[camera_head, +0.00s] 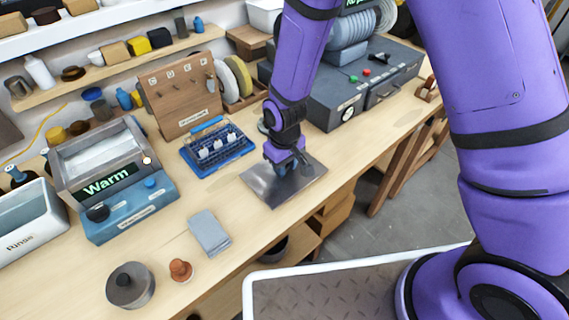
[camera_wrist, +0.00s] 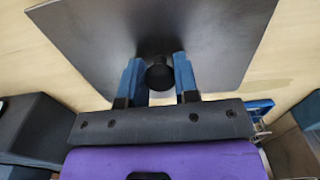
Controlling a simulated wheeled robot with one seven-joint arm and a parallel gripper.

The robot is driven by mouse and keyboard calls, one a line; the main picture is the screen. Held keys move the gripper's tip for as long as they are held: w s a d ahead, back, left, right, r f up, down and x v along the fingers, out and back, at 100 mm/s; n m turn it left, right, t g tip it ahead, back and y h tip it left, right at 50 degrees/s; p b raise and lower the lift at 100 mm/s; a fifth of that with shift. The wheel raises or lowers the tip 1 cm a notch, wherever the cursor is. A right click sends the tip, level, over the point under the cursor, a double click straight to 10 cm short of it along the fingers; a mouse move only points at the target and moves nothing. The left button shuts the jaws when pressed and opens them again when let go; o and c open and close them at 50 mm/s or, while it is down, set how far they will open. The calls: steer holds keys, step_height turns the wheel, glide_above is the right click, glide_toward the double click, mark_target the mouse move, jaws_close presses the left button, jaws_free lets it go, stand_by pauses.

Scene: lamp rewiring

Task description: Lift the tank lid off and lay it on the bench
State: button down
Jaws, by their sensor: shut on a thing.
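The tank lid is a flat dark metal plate (camera_head: 265,188) with a black knob; it also fills the upper part of the wrist view (camera_wrist: 95,42). My gripper (camera_head: 284,166) is above the lid, its blue fingers on either side of the knob (camera_wrist: 159,75) and shut on it. The lid is level, over the bench top (camera_head: 345,140) right of the blue rack; I cannot tell whether it touches the wood. The tank marked "Warm" (camera_head: 112,185) stands open at the left, pale liquid showing inside.
A blue rack with white pieces (camera_head: 222,150) stands close left of the lid. A dark grey machine (camera_head: 345,90) is behind it. A grey block (camera_head: 209,233), a brown knob-like piece (camera_head: 181,270) and a round grey pot (camera_head: 130,286) are at the front. The bench's front edge is near the lid.

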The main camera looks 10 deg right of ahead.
steer(key=shift+f, duration=0.25)
steer(key=c, duration=0.8)
jaws_free()
steer(key=shift+r, duration=0.1)
step_height(320, 180, up, 11)
steer(key=shift+f, duration=0.2)
steer(key=s+d+r+m+t, duration=0.1)
steer(key=s+d+r+m, duration=0.1)
steer(key=d+r, duration=0.6)
steer(key=s+d+r+m+t, duration=0.1)
steer(key=d+r, duration=0.4)
steer(key=r, duration=0.5)
steer(key=s+d+r+m+t, duration=0.1)
steer(key=s+d+r, duration=0.2)
steer(key=s, duration=0.2)
steer(key=s+d+r+m+t, duration=0.1)
steer(key=s+d+r, duration=0.2)
steer(key=s+d, duration=0.1)
steer(key=s+d+r+m+t, duration=0.1)
steer(key=s+d+r, duration=0.3)
steer(key=s, duration=0.2)
steer(key=shift+s+d+m, duration=0.25)
steer(key=shift+m, duration=0.15)
